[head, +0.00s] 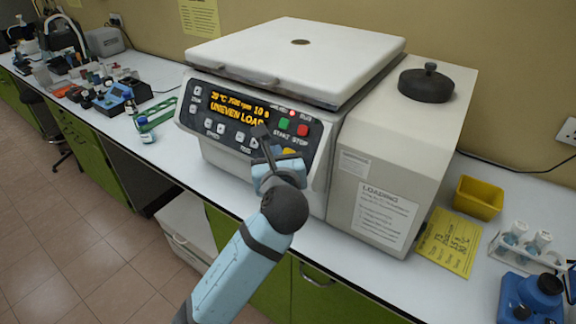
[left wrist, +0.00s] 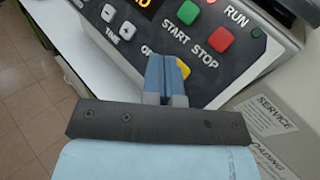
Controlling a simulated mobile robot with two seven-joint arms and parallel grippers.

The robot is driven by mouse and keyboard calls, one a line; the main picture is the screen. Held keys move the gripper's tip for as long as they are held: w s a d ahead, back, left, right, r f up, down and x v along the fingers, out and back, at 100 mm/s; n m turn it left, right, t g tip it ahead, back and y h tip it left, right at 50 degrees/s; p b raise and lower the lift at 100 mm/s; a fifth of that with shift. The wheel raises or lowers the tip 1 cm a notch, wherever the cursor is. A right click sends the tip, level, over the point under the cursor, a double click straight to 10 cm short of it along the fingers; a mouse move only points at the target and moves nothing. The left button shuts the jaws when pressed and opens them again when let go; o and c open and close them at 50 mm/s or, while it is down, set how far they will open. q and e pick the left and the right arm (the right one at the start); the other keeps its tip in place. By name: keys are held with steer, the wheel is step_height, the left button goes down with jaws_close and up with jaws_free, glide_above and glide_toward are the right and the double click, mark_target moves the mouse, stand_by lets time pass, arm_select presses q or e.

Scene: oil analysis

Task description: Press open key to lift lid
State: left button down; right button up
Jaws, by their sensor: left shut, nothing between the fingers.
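The white centrifuge (head: 250,100) stands on the bench with its lid (head: 300,55) down or nearly down. Its dark front panel shows yellow text reading "UNEVEN LOAD". The panel has a green START key (head: 284,124) and a red STOP key (head: 303,130). Below them is a yellow key (left wrist: 184,66), labelled with letters starting "OP", partly hidden by my fingers. My left gripper (head: 268,150) is shut and empty, its fingertips in front of the panel at the yellow key. In the left wrist view the fingertips (left wrist: 165,65) overlap the key; I cannot tell if they touch it.
A black knobbed disc (head: 427,82) rests on the centrifuge's right top. A yellow tray (head: 479,198), a yellow card (head: 449,242), a tube rack (head: 525,245) and a blue device (head: 532,298) stand at right. A green rack (head: 155,110) and small bottle (head: 144,128) are at left.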

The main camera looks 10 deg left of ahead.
arm_select(q)
steer(key=shift+w+d+f, duration=0.25)
steer(key=shift+w+f, duration=0.1)
steer(key=shift+w, duration=0.4)
arm_select(e)
steer(key=shift+w+r, duration=0.1)
steer(key=shift+r, duration=0.55)
steer(key=shift+f, duration=0.25)
steer(key=shift+r, duration=0.15)
stand_by(0.4)
arm_select(q)
steer(key=shift+w+d+f+p, duration=0.1)
steer(key=shift+w+f+p, duration=0.2)
steer(key=shift+p, duration=0.3)
arm_select(e)
steer(key=shift+r, duration=0.55)
